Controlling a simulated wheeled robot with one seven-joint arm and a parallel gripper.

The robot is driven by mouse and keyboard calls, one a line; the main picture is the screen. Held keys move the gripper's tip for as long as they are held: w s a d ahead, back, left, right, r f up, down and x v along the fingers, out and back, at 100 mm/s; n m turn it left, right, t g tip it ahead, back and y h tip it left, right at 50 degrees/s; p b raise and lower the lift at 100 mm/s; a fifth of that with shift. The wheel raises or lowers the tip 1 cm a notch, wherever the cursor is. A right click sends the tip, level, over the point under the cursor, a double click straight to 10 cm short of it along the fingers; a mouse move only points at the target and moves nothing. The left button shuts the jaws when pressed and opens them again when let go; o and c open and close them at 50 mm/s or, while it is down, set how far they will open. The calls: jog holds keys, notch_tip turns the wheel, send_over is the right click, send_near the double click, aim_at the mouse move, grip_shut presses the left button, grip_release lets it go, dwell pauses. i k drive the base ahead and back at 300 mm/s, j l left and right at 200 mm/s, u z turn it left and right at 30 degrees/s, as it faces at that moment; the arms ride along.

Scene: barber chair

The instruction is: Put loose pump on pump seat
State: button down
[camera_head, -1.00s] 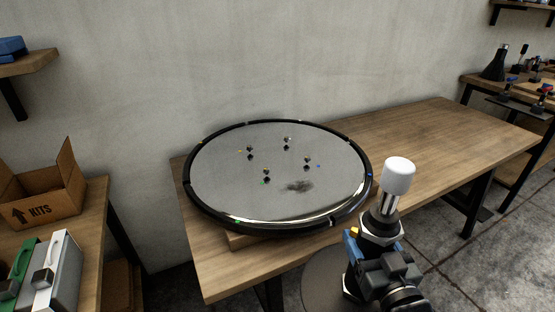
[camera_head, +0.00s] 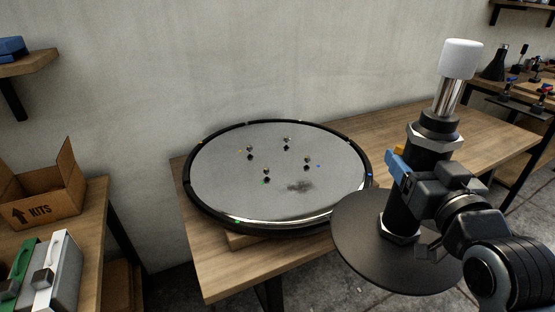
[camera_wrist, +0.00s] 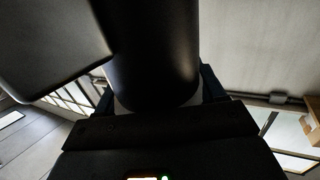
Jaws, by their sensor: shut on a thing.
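The loose pump (camera_head: 408,205) is a black cylinder with a chrome rod, a white cap on top and a wide dark round plate at its bottom. It stands about upright in the air, right of the big round disc. My gripper (camera_head: 408,172) is shut on the pump's black body from the right. In the wrist view the black body (camera_wrist: 155,55) fills the middle and hides the fingertips. The pump seat (camera_head: 250,195) appears to be the round grey disc with a black rim on the table. It bears several small studs and a dark smudge near its front.
The wooden table (camera_head: 225,268) carries the disc, with bare wood at its right. A kits box (camera_head: 50,203) and green and white cases stand on the left bench. A shelf with small items is at far right. The wall is close behind the table.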

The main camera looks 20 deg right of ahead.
aim_at(278, 158)
jog(key=i, duration=1.5)
